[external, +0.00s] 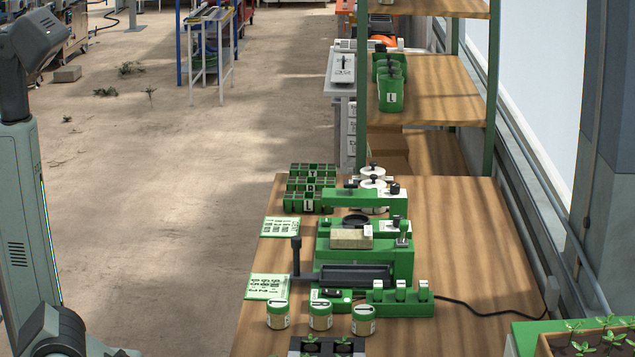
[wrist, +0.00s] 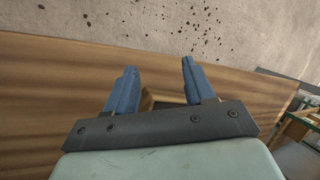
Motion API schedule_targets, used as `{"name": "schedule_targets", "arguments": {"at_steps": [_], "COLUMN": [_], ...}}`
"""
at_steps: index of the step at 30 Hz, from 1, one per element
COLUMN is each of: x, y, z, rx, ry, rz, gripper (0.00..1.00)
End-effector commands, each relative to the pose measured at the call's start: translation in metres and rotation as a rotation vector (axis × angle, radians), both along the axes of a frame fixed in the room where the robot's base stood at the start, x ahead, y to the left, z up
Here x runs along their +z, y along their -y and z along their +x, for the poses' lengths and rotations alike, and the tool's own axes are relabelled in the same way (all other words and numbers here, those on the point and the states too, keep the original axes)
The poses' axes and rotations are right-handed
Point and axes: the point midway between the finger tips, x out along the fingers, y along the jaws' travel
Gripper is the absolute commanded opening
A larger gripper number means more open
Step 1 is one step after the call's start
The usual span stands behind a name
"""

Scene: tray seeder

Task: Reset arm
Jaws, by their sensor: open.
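My gripper (wrist: 158,88) shows in the wrist view with its two blue fingers spread apart. It is open and nothing is between the fingers. Behind the fingers the wrist view shows a brown wooden surface and a speckled pale floor. In the external view, parts of my arm stand at the left edge, left of the workbench (external: 470,240). My gripper itself is not visible in that view. The green tray seeder (external: 402,262) stands on the workbench.
Three small jars (external: 320,316) stand at the bench's front. Green lettered trays (external: 311,187) sit at its far left. Printed cards (external: 268,287) lie along the left edge. A wooden shelf (external: 430,88) rises behind. A black cable (external: 485,311) runs right. Open floor (external: 150,220) lies left of the bench.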

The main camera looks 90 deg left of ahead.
Motion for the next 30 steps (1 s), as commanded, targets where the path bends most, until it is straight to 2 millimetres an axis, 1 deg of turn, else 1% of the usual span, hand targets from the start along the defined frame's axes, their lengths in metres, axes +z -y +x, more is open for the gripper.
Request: {"name": "schedule_targets", "arguments": {"at_steps": [1, 3, 9, 12, 15, 18, 21, 30], "x": [0.001, 0.001, 0.005, 0.009, 0.013, 0.016, 0.018, 0.018], "y": [0.023, 0.05, 0.121, 0.149, 0.17, 0.183, 0.19, 0.191], "z": [-0.011, -0.024, -0.066, -0.086, -0.102, -0.112, -0.117, -0.118], "rx": [-0.034, -0.075, -0.197, -0.249, -0.289, -0.315, -0.329, -0.331], "ry": [-0.035, -0.084, -0.218, -0.273, -0.317, -0.344, -0.358, -0.359], "rz": [-0.045, -0.109, -0.299, -0.382, -0.449, -0.496, -0.52, -0.525], "gripper": [0.54, 0.54, 0.54, 0.54, 0.54, 0.54, 0.54, 0.54]}}
